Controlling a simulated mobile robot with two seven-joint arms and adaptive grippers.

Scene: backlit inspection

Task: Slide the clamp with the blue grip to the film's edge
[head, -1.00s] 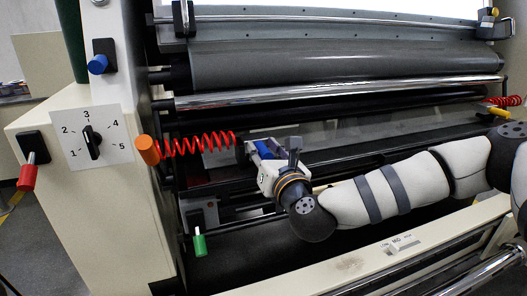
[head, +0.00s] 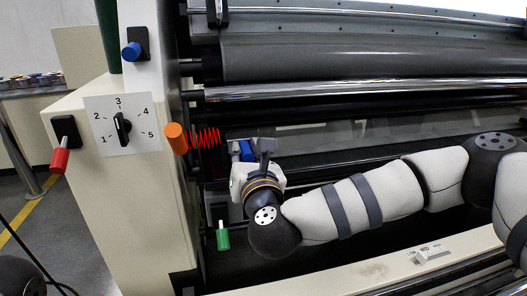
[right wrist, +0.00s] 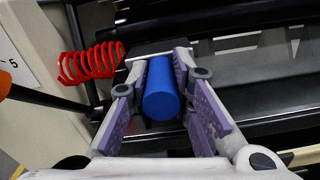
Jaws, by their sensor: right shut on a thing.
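My right gripper (head: 251,149) is shut on the blue grip (head: 246,151) of the clamp, near the machine's left side frame. In the right wrist view the blue grip (right wrist: 160,90) lies between the two finger pads, and the clamp's dark body (right wrist: 155,48) shows behind it. A greyish see-through sheet, which looks like the film (head: 350,130), spans the machine to the right of the clamp. The gripper hides much of the clamp, and I cannot tell exactly where its jaw sits against the film's edge. My left gripper is not in view.
A red coil spring (head: 205,138) lies between an orange knob (head: 176,138) and the clamp. A green handle (head: 223,236) hangs below. The cream side panel (head: 120,190) carries a numbered dial (head: 122,128), a red handle (head: 60,160) and a blue knob (head: 131,52). Rollers (head: 360,90) run above.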

